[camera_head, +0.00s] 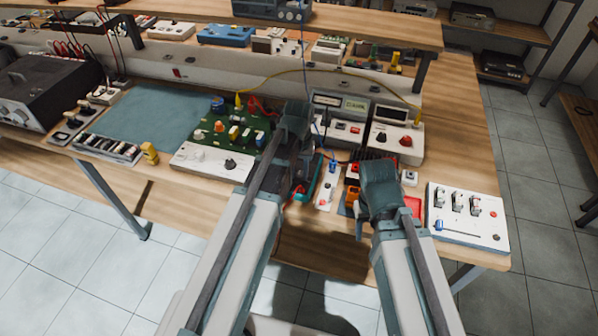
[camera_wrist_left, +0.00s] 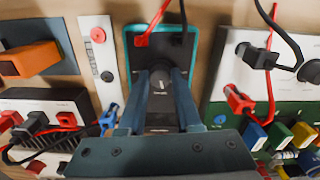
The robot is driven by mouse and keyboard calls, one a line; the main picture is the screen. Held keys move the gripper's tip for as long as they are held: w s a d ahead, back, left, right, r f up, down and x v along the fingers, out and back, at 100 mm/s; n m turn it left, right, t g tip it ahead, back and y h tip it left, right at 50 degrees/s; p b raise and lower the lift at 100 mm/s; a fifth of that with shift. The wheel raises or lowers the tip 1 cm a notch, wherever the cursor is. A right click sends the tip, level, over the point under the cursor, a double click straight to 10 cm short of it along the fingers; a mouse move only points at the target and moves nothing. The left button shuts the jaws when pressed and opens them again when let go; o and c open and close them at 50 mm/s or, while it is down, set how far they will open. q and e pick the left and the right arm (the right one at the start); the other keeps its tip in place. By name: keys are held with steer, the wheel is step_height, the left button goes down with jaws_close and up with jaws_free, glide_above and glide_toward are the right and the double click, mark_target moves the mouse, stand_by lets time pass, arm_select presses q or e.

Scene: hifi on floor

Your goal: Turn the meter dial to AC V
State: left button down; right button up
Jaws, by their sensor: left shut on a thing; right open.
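The meter is a teal-edged dark unit lying on the bench; it shows in the left wrist view (camera_wrist_left: 130,48) and partly in the head view (camera_head: 314,182). Its round dark dial (camera_wrist_left: 160,77) has a pale pointer mark. My left gripper (camera_wrist_left: 160,84) is over the meter, its two fingers shut on either side of the dial. In the head view my left gripper (camera_head: 298,172) hides much of the meter. The dial's lettering, including AC V, cannot be read. My right gripper (camera_head: 379,190) is open and apart from the meter, over the bench's front right; its fingertips are hard to make out.
A red lead (camera_wrist_left: 146,36) and a black lead enter the meter. A white switch strip (camera_wrist_left: 104,62) lies close left of it, a green circuit board (camera_head: 222,128) on its other side. A white switch panel (camera_head: 466,216) is at the right. The blue-green mat (camera_head: 150,118) is bare.

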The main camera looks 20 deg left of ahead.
mark_target(299, 175)
arm_select(q)
steer(key=m, duration=0.6)
steer(key=shift+m, duration=3.1)
steer(key=c, duration=0.6)
jaws_free()
steer(key=shift+r, duration=0.1)
step_height(299, 175, up, 14)
steer(key=p, duration=1.4)
steer(key=shift+f, duration=0.2)
